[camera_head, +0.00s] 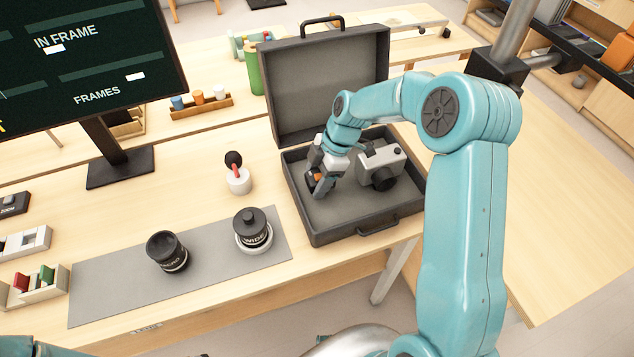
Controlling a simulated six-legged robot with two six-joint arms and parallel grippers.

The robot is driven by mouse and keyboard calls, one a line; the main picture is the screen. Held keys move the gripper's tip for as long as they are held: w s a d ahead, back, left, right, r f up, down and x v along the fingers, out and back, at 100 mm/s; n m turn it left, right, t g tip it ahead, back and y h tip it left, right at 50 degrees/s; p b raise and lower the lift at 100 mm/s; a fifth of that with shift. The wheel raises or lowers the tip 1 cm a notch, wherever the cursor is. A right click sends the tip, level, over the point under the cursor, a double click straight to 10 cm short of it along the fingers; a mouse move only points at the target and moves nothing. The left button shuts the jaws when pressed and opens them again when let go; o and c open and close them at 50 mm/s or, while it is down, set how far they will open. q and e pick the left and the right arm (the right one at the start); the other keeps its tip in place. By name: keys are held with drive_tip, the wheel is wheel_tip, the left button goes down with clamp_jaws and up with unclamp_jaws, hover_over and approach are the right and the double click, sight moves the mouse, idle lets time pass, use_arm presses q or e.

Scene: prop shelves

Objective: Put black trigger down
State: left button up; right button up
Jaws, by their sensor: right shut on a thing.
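An open dark grey case (294,200) stands on the wooden table, its lid raised at the back. My right gripper (320,183) reaches down into the left part of the case. It is shut on a small dark thing with an orange spot, which looks like the black trigger (311,179). The fingers hide much of it, and I cannot tell whether it touches the case floor. A grey camera (380,162) with a black lens sits in the case to the right of the gripper. My left gripper is out of view.
A grey mat (205,268) left of the case holds two black lenses (167,252) (252,228). A white cup (238,182) with a red-handled, black-topped tool stands behind them. A monitor (85,60) rises at the back left. The case's front left floor is bare.

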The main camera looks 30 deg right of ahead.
wheel_tip(320, 180, down, 2)
drive_tip(key=shift+s, duration=0.1)
drive_tip(key=shift+f, duration=0.3)
drive_tip(key=o, duration=1.2)
drive_tip(key=shift+c, duration=0.2)
